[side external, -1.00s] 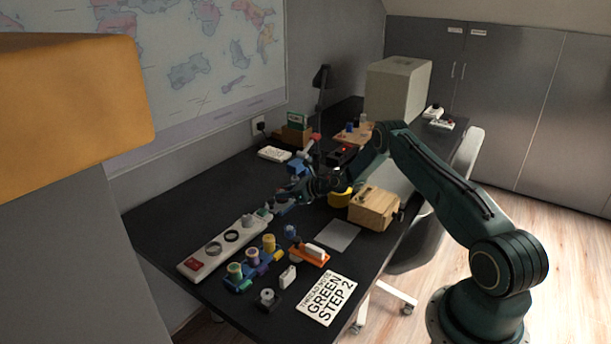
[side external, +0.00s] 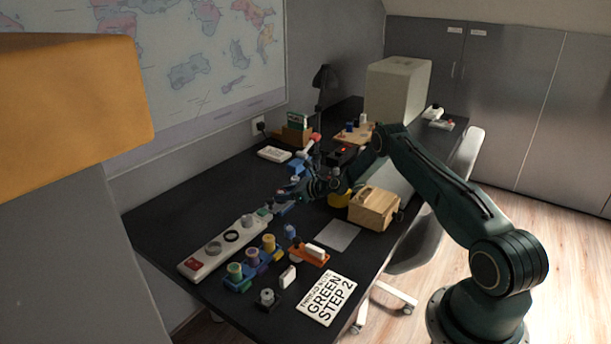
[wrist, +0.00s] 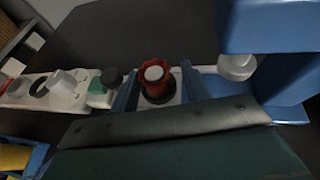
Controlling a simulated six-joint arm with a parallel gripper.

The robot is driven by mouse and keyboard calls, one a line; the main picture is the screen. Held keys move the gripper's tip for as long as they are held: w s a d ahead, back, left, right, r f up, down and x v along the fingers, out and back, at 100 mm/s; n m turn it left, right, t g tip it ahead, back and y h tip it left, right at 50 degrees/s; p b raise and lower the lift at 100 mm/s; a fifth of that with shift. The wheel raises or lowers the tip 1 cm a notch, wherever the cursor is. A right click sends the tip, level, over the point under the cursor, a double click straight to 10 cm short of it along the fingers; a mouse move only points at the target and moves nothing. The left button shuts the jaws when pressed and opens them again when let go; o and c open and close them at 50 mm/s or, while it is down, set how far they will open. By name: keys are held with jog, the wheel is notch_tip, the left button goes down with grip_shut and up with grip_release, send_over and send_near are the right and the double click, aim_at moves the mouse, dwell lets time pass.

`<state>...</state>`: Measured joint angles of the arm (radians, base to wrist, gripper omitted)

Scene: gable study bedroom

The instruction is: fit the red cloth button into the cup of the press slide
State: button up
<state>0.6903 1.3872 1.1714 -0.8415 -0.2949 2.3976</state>
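The red cloth button (wrist: 152,74) has a scalloped rim and a pale centre. In the wrist view it lies between the two dark blue fingers of my gripper (wrist: 158,88). Narrow gaps seem to show beside it, so the fingers look open around it. A black round cup (wrist: 159,97) on a pale plate shows just below the button; I cannot tell if the button is fully seated. The blue press (wrist: 268,28), with a white plunger (wrist: 237,66), stands to the right along the slide rail (wrist: 207,70). In the side view my gripper (side external: 287,197) is low over the desk.
A white power strip (side external: 213,249) runs to the left of my gripper. Thread spools (side external: 252,257), an orange tool (side external: 309,254) and a note card (side external: 326,298) lie at the front. A wooden box (side external: 373,208) stands right of my wrist.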

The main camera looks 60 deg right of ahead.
jog(key=shift+s+a+f, duration=0.2)
jog(key=shift+a+f, duration=0.2)
jog(key=shift+f, duration=0.15)
jog(key=shift+r, duration=0.45)
jog(key=shift+s+d+r, duration=0.15)
jog(key=shift+s, duration=0.15)
jog(key=v, duration=1.1)
jog(key=shift+d+r, duration=0.2)
jog(key=shift+r, duration=0.15)
